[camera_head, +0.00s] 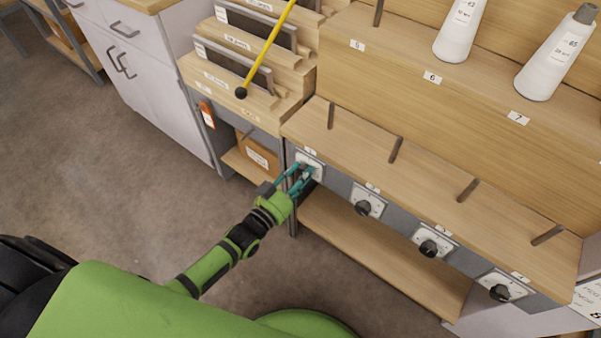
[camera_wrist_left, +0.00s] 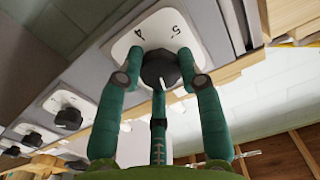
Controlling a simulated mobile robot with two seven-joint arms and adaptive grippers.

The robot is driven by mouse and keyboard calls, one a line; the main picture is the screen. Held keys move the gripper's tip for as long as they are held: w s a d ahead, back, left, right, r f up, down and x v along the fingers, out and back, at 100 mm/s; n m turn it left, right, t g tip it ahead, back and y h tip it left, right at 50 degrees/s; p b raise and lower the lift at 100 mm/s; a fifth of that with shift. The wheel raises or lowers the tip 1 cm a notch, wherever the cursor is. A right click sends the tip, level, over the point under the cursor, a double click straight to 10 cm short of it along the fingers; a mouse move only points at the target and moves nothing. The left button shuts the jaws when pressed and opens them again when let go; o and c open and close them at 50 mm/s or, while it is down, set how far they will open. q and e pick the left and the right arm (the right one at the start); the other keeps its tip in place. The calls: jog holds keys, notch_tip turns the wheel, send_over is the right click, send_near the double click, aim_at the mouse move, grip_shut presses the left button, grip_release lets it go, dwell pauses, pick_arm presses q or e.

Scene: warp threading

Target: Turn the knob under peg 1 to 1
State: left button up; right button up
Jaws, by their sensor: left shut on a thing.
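The knob under peg 1 shows in the left wrist view (camera_wrist_left: 160,70) as a black knob with a white pointer mark. It sits on a white dial plate (camera_wrist_left: 130,38) where the digits 4 and 5 can be read; the other digits are hidden. Peg 1 (camera_head: 331,115) is a thin dark peg standing on the wooden shelf above. My left gripper (camera_head: 299,174) is at this knob, its teal fingers shut on it from both sides. The fingers cover most of the knob and part of its plate (camera_head: 309,160) in the head view. My right gripper is not in view.
Three more knobs (camera_head: 364,207) (camera_head: 429,248) (camera_head: 500,292) line the grey panel to the right. More pegs (camera_head: 396,149) stand above them. White cones (camera_head: 458,32) stand on the upper step. A yellow rod (camera_head: 268,46) with a black ball end crosses the left rack. Open floor (camera_head: 120,170) lies left.

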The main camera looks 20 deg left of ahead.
pick_arm(q)
jog(key=shift+w+a+n, duration=0.1)
jog(key=shift+a+n, duration=0.05)
jog(key=shift+n, duration=1.65)
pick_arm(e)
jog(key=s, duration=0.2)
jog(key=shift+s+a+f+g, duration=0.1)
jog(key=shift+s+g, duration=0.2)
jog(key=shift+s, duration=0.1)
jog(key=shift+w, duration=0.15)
pick_arm(q)
jog(key=shift+f, duration=0.1)
jog(key=o, duration=1)
jog(key=shift+o, duration=0.8)
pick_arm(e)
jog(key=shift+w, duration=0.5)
